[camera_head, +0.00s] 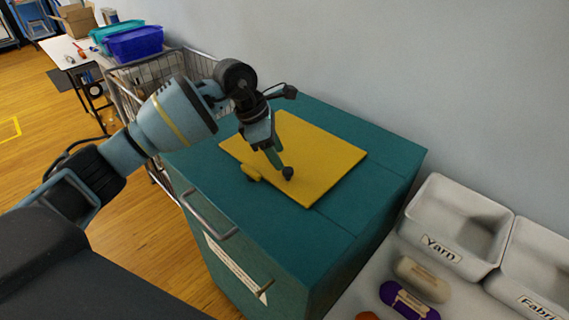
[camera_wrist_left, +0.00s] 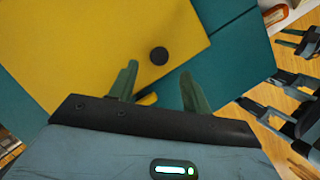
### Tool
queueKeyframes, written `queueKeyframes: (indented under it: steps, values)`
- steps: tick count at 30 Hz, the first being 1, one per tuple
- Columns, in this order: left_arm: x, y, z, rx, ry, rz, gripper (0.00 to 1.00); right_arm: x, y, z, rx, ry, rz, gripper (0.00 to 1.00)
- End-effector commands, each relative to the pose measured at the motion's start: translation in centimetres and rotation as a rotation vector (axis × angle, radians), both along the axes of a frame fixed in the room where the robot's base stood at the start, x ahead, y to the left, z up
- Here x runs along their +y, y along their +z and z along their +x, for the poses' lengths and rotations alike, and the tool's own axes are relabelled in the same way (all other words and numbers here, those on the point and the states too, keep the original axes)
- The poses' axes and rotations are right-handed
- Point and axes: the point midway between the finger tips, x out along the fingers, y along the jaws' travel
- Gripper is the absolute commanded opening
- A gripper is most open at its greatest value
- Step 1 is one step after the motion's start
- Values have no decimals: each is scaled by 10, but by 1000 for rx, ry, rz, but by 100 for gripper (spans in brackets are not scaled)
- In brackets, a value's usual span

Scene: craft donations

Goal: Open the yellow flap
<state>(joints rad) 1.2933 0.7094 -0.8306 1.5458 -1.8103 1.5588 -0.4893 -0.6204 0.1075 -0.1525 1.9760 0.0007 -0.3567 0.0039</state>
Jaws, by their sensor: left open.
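The yellow flap (camera_head: 318,150) lies flat and closed on the top of a teal cabinet (camera_head: 345,225). It has a small yellow handle (camera_head: 251,173) at its near left edge and a round black knob (camera_head: 288,173) on its face. My left gripper (camera_head: 275,158) is open and empty over the flap, close to the handle and knob. In the left wrist view its fingers (camera_wrist_left: 158,76) stand apart near the flap's edge. The black knob (camera_wrist_left: 159,56) is just beyond them, and the handle (camera_wrist_left: 148,99) shows partly between them. I cannot tell whether the fingers touch anything.
A metal bar handle (camera_head: 208,215) sticks out from the cabinet's front. White bins (camera_head: 455,225) stand at right, with yarn rolls (camera_head: 408,300) before them. A wire cart (camera_head: 130,100) stands behind at left. A wall runs behind the cabinet. Dark arm-like parts show at the wrist view's right.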

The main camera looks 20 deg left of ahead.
Motion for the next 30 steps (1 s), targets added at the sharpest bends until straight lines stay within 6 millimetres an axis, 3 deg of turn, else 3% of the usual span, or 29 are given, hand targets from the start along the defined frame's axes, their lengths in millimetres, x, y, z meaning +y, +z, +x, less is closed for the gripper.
queueKeyframes:
  steps: [9,21,30]
  values:
    - [-15,-39,7,0,0,-2,48,-1,5,7,-17,4,-3,36]
    - [-18,-46,8,-2,-1,-1,48,-4,4,7,-18,12,-10,36]
    - [-18,-46,8,-1,-1,-2,10,-3,4,7,-17,10,-9,36]
